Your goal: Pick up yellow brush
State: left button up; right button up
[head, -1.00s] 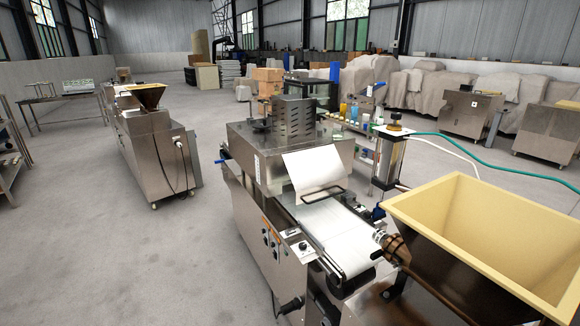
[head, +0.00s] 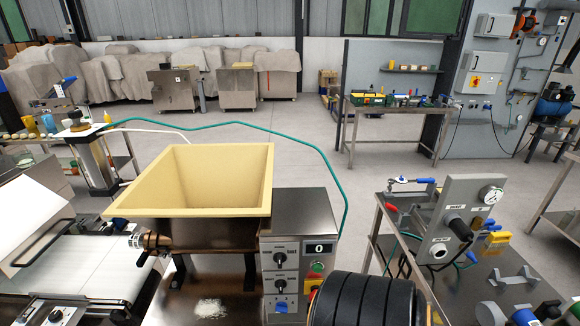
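A small yellow object (head: 497,239) lies on the metal table at the right, behind the grey brackets. It may be the yellow brush, but it is too small to be sure of its shape. Neither my left nor my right gripper shows in the head view.
The metal table (head: 487,283) holds a grey panel with a gauge (head: 470,212) and grey brackets (head: 512,280). A machine with a yellow hopper (head: 195,211) and a control box (head: 298,255) stands in front. Open floor (head: 355,187) lies behind.

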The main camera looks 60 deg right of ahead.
aim_at(495, 239)
jog(key=z, duration=3.7)
jog(key=i+l+z, duration=0.45)
jog(key=l, duration=0.3)
jog(key=i+l+z, duration=0.5)
jog(key=l, duration=0.15)
jog(key=i+l, duration=0.2)
jog(key=i, duration=0.3)
jog(key=i+l+z, duration=0.1)
jog(key=i, duration=0.4)
jog(key=i+l, duration=0.25)
jog(key=i, duration=0.25)
jog(key=i+l+z, duration=0.1)
jog(key=i, duration=0.4)
jog(key=i+j+u, duration=0.1)
jog(key=i+u, duration=0.15)
jog(key=u, duration=0.15)
jog(key=i+u, duration=0.2)
jog(key=u, duration=0.25)
jog(key=i+u, duration=0.25)
jog(key=u, duration=0.15)
jog(key=i+l+u, duration=0.2)
jog(key=u, duration=0.25)
jog(key=i+l+u, duration=0.2)
jog(key=u, duration=0.2)
